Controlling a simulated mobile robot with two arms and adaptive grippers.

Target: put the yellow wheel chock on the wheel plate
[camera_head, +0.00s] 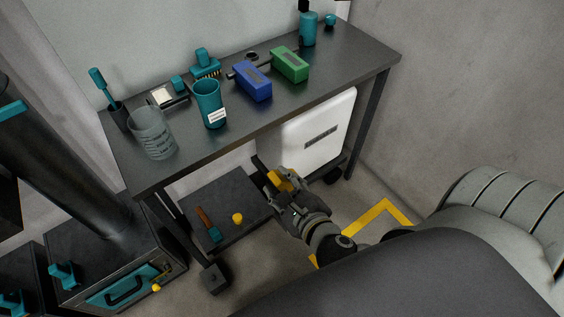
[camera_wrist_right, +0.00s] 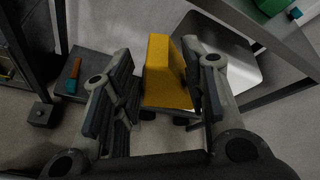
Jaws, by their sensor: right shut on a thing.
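The yellow wheel chock (camera_head: 287,178) is between the fingers of my right gripper (camera_head: 275,187), which is shut on it. In the right wrist view the chock (camera_wrist_right: 166,75) is a yellow block with a sloped face, held between both finger pads of the gripper (camera_wrist_right: 165,98). The gripper is in front of the bench, near the right end of its low shelf. I cannot tell for sure which thing is the wheel plate; a small dark block (camera_head: 214,278) sits on the floor by the bench's front leg. My left gripper is not in view.
The dark bench (camera_head: 320,75) holds cups, a blue box (camera_head: 252,81) and a green box (camera_head: 290,64). On its low shelf (camera_head: 190,190) are a teal-headed tool (camera_head: 207,224) and a small yellow piece (camera_head: 238,218). A white container (camera_head: 320,130) stands under the bench.

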